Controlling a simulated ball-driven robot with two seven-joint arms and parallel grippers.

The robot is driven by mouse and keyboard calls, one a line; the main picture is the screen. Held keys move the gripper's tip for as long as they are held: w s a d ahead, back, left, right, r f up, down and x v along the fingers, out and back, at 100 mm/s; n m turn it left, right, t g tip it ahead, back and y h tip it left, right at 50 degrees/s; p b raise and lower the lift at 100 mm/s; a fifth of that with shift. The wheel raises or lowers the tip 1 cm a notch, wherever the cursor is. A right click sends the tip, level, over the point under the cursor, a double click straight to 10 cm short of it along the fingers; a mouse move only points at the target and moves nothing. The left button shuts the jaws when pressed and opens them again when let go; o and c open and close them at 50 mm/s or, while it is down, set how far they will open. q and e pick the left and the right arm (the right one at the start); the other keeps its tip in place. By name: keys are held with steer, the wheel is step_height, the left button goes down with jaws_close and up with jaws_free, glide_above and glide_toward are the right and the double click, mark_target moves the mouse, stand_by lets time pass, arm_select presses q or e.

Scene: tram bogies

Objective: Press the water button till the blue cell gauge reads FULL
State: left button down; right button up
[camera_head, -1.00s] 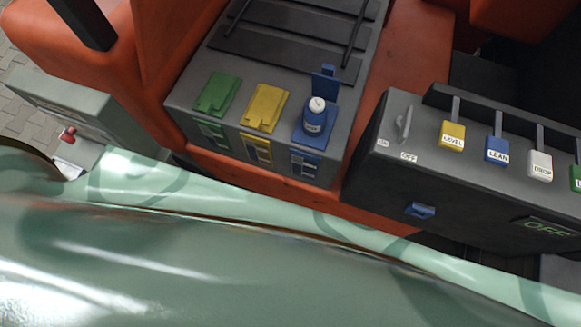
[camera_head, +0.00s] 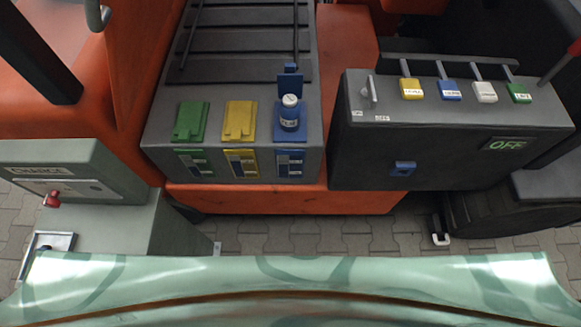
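The blue cell (camera_head: 279,132) is at the right end of a row of three on the grey battery box. Its blue lid (camera_head: 291,80) stands raised. A small blue bottle (camera_head: 289,118) with a white top (camera_head: 290,100) stands upright at the cell; I cannot tell if it is seated in the opening. The bottle's label is too small to read. The blue cell gauge (camera_head: 290,164) is on the box front below; its reading is too small to make out. I cannot tell which part is the water button. Neither gripper is in view.
The green cell (camera_head: 191,121) and yellow cell (camera_head: 239,121) have shut lids. Left is a grey CHARGE unit (camera_head: 75,165) with a red knob (camera_head: 52,199). Paving (camera_head: 320,238) shows in front.

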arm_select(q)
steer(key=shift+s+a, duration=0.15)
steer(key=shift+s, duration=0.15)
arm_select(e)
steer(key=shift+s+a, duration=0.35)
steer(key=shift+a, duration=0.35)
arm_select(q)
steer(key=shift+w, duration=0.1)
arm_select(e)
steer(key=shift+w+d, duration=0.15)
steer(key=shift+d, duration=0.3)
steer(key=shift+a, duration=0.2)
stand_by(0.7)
